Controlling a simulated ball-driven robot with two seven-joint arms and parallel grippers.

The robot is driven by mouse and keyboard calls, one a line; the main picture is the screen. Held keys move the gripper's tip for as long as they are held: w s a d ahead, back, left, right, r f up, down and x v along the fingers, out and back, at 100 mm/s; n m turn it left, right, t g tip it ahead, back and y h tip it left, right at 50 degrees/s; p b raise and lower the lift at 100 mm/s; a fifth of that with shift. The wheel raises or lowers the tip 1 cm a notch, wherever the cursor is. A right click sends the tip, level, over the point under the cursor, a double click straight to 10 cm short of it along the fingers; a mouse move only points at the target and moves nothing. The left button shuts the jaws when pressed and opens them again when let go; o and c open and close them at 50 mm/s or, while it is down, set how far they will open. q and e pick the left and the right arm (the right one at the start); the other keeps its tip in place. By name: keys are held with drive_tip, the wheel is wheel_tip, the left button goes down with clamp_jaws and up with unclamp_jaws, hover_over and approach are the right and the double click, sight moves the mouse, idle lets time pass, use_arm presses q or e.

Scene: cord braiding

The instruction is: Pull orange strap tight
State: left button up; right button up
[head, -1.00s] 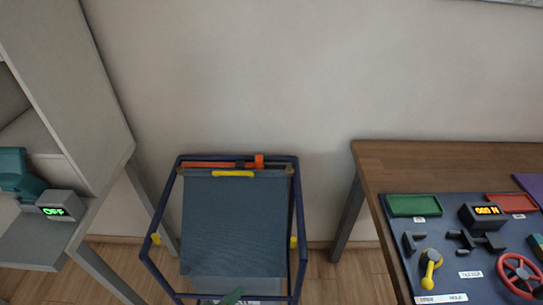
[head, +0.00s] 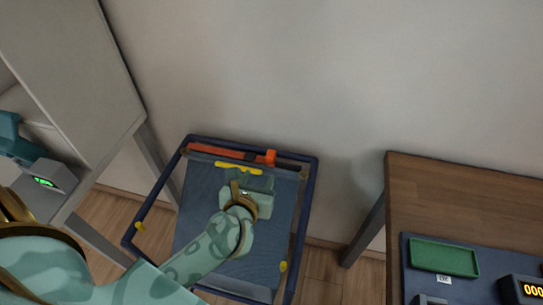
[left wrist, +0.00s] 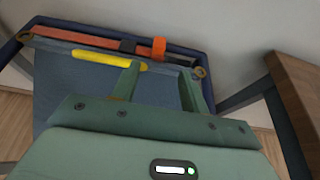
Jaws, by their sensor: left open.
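The orange strap (head: 222,152) runs along the top bar of a dark blue frame (head: 311,186), with a dark buckle and an orange end tab (head: 270,157) at its right part. It also shows in the left wrist view (left wrist: 85,38), with the black buckle (left wrist: 128,46) beside the orange tab (left wrist: 158,47). My left gripper (head: 246,178) is over the upper part of the blue-grey panel, below the strap. In the left wrist view its two green fingers (left wrist: 158,82) are apart and empty, pointing toward the tab without touching it. My right gripper is not in view.
A yellow handle (head: 238,168) lies just below the strap at the panel's top edge. A wooden table (head: 450,190) with a green tray (head: 443,257) stands at right. A grey cabinet (head: 70,70) stands at left. The wall is close behind the frame.

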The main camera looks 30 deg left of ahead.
sight(270, 157)
use_arm(q)
drive_tip(key=b+x, duration=0.3)
drive_tip(key=x, duration=0.8)
drive_tip(key=shift+w+a+f, duration=0.1)
drive_tip(key=shift+w+f, duration=0.15)
drive_tip(key=shift+w, duration=0.05)
drive_tip(key=shift+w+a+f+b, duration=0.15)
drive_tip(key=shift+w+b, duration=0.15)
drive_tip(key=shift+w, duration=0.25)
